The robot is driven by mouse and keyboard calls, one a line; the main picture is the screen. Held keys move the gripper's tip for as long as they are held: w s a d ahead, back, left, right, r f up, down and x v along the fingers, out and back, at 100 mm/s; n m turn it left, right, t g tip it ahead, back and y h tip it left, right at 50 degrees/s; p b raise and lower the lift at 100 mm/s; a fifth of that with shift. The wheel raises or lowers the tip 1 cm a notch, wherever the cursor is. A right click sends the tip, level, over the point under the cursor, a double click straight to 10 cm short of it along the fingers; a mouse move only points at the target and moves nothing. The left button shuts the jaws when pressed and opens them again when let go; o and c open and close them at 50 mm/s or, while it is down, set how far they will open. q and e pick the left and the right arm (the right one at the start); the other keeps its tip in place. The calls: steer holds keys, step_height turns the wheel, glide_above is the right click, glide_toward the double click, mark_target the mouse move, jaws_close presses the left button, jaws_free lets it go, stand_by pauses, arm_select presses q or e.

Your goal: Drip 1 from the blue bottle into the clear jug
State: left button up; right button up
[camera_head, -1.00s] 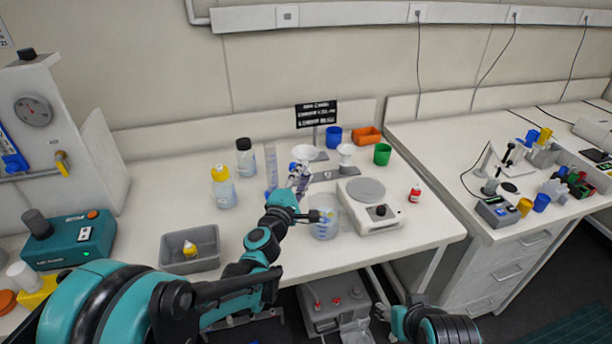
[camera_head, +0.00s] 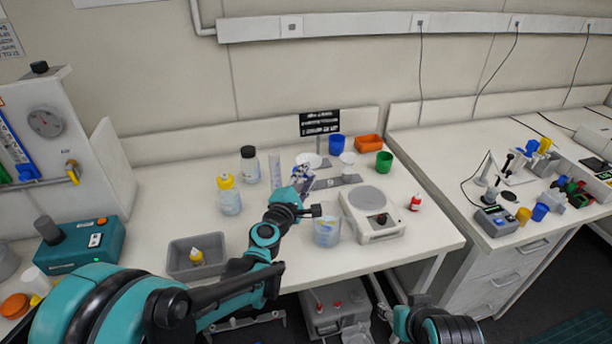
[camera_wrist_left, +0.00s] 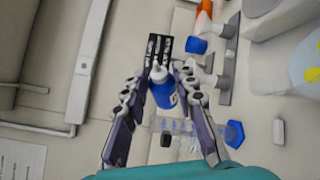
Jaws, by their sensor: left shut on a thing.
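My left gripper (camera_head: 306,182) is shut on the blue bottle (camera_wrist_left: 163,92), a small blue bottle with a white nozzle. In the left wrist view the bottle sits between the fingers (camera_wrist_left: 160,80); in the head view the fingers largely hide it. The gripper is raised above the bench, behind the clear jug (camera_head: 327,232) in the picture. The jug stands on the bench left of the white balance, with bluish markings on its wall. My right gripper (camera_head: 388,312) is low at the bottom edge, off the bench; its fingers are unclear.
The white balance (camera_head: 374,212) stands right of the jug, with a small red bottle (camera_head: 415,203) beyond. A yellow-capped bottle (camera_head: 229,197), a black-capped bottle (camera_head: 250,166) and a tall cylinder (camera_head: 275,170) stand left. A grey tray (camera_head: 180,266) holds a yellow dropper bottle. Blue and green cups stand behind.

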arm_select(q)
steer(key=shift+r, duration=0.3)
steer(key=shift+n+g+p, duration=0.3)
steer(key=shift+n+p, duration=0.15)
steer(key=shift+n, duration=0.05)
steer(key=shift+f+n+g, duration=0.15)
steer(key=shift+n+g, duration=0.15)
steer(key=shift+n, duration=0.2)
steer(key=shift+s+p, duration=0.1)
steer(key=shift+p, duration=0.2)
